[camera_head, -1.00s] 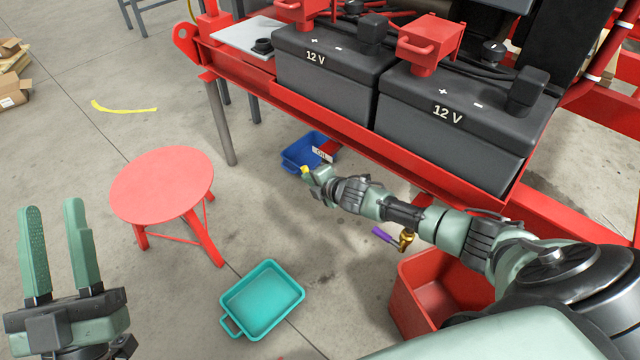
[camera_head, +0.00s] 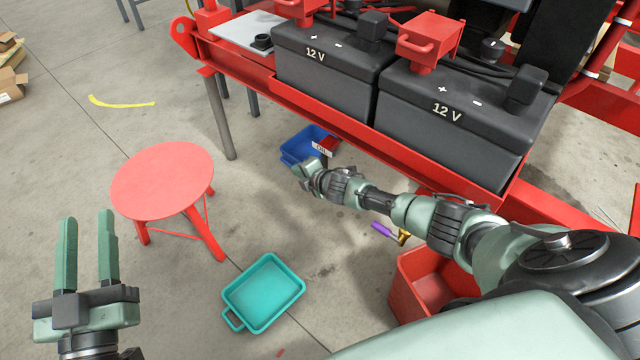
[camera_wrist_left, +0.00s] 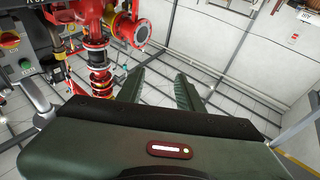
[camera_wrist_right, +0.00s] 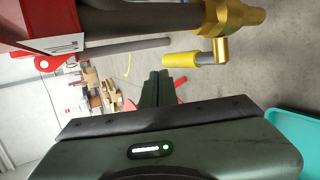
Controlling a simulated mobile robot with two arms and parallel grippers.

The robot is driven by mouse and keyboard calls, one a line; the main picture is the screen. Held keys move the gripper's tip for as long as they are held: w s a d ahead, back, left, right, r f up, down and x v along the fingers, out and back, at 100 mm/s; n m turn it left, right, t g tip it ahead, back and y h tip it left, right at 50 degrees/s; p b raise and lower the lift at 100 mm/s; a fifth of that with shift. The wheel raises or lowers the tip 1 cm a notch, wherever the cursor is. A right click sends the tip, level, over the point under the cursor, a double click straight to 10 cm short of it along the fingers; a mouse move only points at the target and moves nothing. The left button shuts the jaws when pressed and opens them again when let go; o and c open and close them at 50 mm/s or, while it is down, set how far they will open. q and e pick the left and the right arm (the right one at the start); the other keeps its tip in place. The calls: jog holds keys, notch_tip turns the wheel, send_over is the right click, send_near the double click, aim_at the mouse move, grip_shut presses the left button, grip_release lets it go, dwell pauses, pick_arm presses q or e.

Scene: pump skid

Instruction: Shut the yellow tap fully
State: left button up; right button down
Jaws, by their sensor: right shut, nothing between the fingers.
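In the right wrist view the yellow tap has a brass-yellow body (camera_wrist_right: 236,15) on a dark pipe and a grey lever with a yellow sleeve (camera_wrist_right: 181,60). The lever lies roughly along the pipe. My right gripper (camera_wrist_right: 157,75) is shut and empty, its tips close beside the sleeve's free end; I cannot tell whether they touch. In the head view this gripper (camera_head: 299,167) is below the skid frame, and I cannot make out the yellow tap there. My left gripper (camera_head: 87,217) is open and empty at the left; its spread fingers show in the left wrist view (camera_wrist_left: 159,76).
A purple-handled brass tap (camera_head: 385,230) sits behind my right arm. A blue tray (camera_head: 294,152) with an oil label, teal tray (camera_head: 240,296), red stool (camera_head: 162,180) and red bin (camera_head: 412,292) stand on the floor. Batteries (camera_head: 325,65) sit on the red skid above.

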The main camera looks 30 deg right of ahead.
pick_arm(q)
notch_tip(320, 180, down, 8)
jog(key=a+g+y+p, duration=0.1)
jog(key=g, duration=0.3)
jog(key=shift+p, duration=0.35)
dwell(0.8)
jog(key=shift+a, duration=0.1)
jog(key=shift+r, duration=0.1)
